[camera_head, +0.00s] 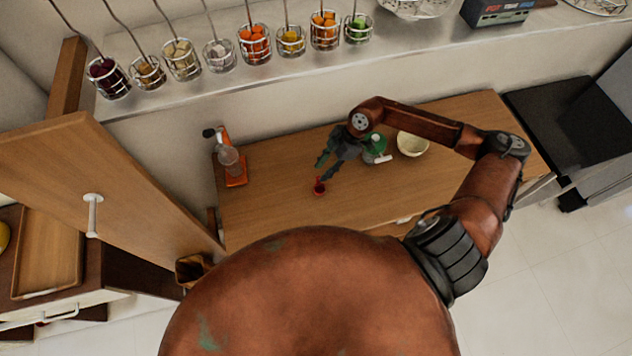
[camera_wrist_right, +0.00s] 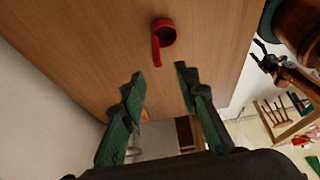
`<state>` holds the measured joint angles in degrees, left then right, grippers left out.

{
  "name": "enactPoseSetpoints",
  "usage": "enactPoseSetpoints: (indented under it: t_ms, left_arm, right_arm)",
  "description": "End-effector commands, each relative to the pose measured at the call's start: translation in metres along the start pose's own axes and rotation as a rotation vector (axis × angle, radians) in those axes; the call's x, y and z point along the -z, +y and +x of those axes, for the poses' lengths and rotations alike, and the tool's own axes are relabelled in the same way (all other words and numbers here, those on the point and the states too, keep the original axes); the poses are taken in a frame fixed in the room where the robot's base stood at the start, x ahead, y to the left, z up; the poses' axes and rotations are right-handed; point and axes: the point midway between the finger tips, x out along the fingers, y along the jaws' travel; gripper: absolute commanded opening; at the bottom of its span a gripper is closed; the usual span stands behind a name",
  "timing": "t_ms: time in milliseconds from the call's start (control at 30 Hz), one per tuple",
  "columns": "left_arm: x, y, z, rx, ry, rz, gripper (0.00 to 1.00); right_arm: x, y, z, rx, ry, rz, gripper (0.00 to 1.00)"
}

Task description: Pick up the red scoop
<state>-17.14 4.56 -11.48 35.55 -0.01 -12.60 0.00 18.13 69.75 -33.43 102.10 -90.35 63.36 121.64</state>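The red scoop (camera_head: 319,188) lies on the wooden counter (camera_head: 270,205), just beyond the fingertips of my right gripper (camera_head: 321,172) in the head view. In the right wrist view the scoop (camera_wrist_right: 164,33) shows its round cup, with its handle pointing toward the gripper. My right gripper (camera_wrist_right: 160,74) is open and empty, with its two fingers apart on either side of the handle's line and short of the scoop. A dark claw on a brown arm, seemingly my left gripper (camera_wrist_right: 265,58), shows small at the right of the wrist view; its opening is unclear.
A pale bowl (camera_head: 412,145) and a green-and-white item (camera_head: 376,150) stand near my right wrist. An orange-based device with a clear vessel (camera_head: 231,163) stands at the counter's left end. Several wire baskets (camera_head: 255,44) hang behind. The counter around the scoop is clear.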

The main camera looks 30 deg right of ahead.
Motion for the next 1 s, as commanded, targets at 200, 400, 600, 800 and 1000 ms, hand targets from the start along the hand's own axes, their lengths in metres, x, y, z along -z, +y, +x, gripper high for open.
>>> enactPoseSetpoints:
  t_ms: [200,400,600,800,1000]
  left_arm:
    - [-0.003,0.0,-0.003,0.0,-0.003,-0.001,0.72]
    - [-0.005,0.0,-0.008,-0.001,-0.007,-0.001,0.72]
    - [-0.003,0.0,-0.016,0.0,-0.006,-0.001,0.72]
    - [-0.001,0.0,-0.016,0.0,-0.003,-0.001,0.72]
    - [0.002,-0.001,-0.016,0.0,0.0,-0.001,0.72]
  right_arm:
    - [-0.018,-0.001,0.011,0.017,-0.063,0.027,0.29]
    - [-0.016,0.0,0.032,0.015,-0.059,0.026,0.29]
    - [-0.016,0.001,0.061,0.015,-0.058,0.028,0.29]
    - [-0.018,0.0,0.074,0.015,-0.059,0.027,0.29]
    - [-0.018,0.0,0.074,0.015,-0.059,0.026,0.27]
